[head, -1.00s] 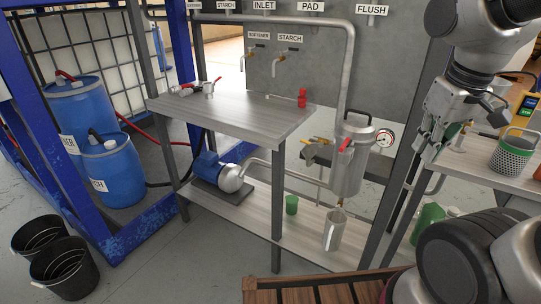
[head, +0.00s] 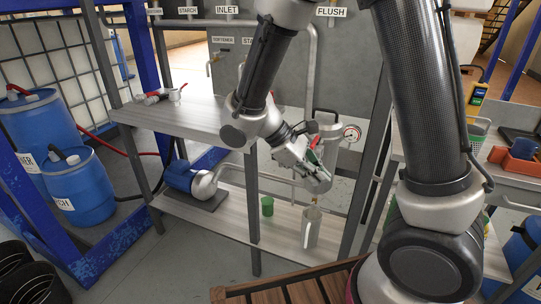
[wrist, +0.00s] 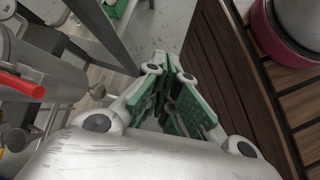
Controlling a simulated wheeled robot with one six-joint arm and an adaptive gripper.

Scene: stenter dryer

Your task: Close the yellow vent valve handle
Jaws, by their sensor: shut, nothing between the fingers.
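My gripper (head: 318,182) is shut and empty, in front of the steel filter tank (head: 341,190) in the head view. Its green finger pads also show close together in the wrist view (wrist: 174,75). A red handle (head: 313,141) shows just above my gripper; a red handle also lies at the left of the wrist view (wrist: 22,84). I cannot make out the yellow vent valve handle in the head view, where my arm covers part of the tank. A small yellow patch (wrist: 3,151) shows at the wrist view's left edge; I cannot tell whether it is the handle.
A pressure gauge (head: 351,133) sits on the tank's right. A steel jug (head: 311,228) and green cup (head: 267,206) stand on the lower shelf, near a blue pump (head: 180,176). A slatted wooden surface (wrist: 225,65) lies right of my fingers in the wrist view.

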